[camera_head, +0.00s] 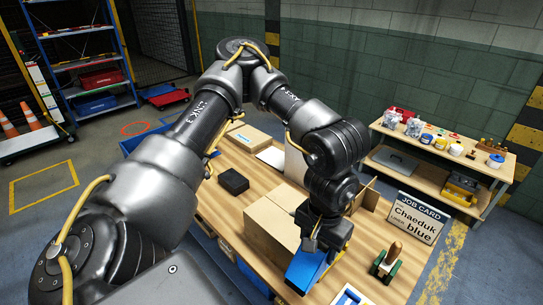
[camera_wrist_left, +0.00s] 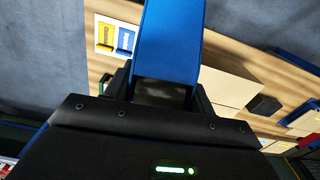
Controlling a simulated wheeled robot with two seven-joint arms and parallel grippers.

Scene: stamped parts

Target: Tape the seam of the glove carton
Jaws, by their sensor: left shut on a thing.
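The cardboard carton (camera_head: 273,228) stands on the wooden table, partly hidden behind my left arm. A raised cardboard flap (camera_head: 366,196) shows to its right. In the left wrist view a cardboard surface (camera_wrist_left: 229,86) lies right of the gripper. My left gripper (camera_head: 322,246) is shut on a long blue object (camera_head: 305,271) beside the carton's right front side. The blue object (camera_wrist_left: 167,42) extends away from the jaws in the left wrist view; I cannot tell what it is. No tape shows clearly. My right gripper is out of view.
A green stand with a brown handle (camera_head: 387,260) is near the right edge. A black block (camera_head: 233,181) sits behind the carton.

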